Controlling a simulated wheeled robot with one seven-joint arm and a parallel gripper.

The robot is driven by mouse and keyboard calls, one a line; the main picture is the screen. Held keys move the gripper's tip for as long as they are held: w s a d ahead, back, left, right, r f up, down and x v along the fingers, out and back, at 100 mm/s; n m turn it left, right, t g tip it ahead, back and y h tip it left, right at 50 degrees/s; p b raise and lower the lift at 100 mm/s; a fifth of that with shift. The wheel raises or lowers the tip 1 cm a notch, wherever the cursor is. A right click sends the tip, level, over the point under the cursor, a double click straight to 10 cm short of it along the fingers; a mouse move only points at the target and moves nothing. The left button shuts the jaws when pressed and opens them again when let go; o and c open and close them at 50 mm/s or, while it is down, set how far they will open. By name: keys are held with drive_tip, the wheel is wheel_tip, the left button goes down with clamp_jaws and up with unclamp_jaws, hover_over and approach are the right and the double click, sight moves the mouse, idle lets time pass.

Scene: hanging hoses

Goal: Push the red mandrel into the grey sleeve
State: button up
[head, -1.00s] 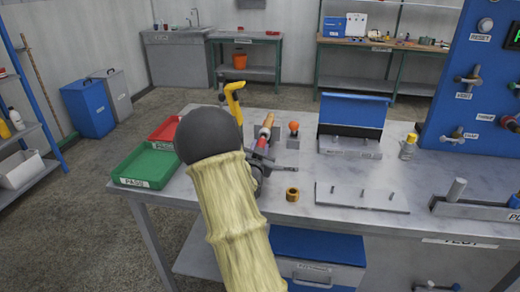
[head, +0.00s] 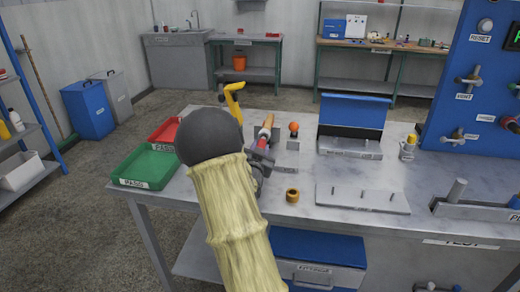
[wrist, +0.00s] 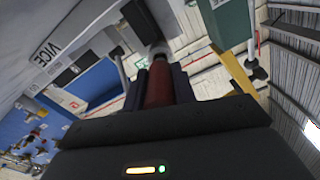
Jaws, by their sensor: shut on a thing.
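The red mandrel (wrist: 158,88) lies between the two dark fingers of my gripper (wrist: 158,78) in the wrist view, and they are shut on it. In the head view a bit of the red mandrel (head: 263,142) shows just beyond my gripper (head: 262,157), low over the left part of the bench. A short pale grey piece (wrist: 159,50), which looks like the grey sleeve, is in line with the mandrel's far end. I cannot tell whether the mandrel's tip is inside it. My arm hides much of this spot in the head view.
A tan-orange rod (head: 267,122) stands beyond the mandrel by the vice. An orange-topped knob (head: 294,128) and a brass ring (head: 292,195) are to the right. A green tray (head: 145,167) and a red tray (head: 164,131) lie left. A yellow-handled tool (head: 234,98) rises behind my arm.

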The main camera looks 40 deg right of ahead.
sight(262, 143)
drive_tip(key=shift+b+x, duration=1.25)
drive_tip(key=shift+x, duration=0.25)
idle(3.0)
drive_tip(key=shift+d+r, duration=0.1)
drive_tip(key=shift+d, duration=0.05)
idle(0.4)
drive_tip(key=o, duration=1.1)
drive_tip(key=shift+w+d, duration=0.1)
drive_tip(key=v, duration=1.7)
drive_tip(key=shift+a, duration=0.25)
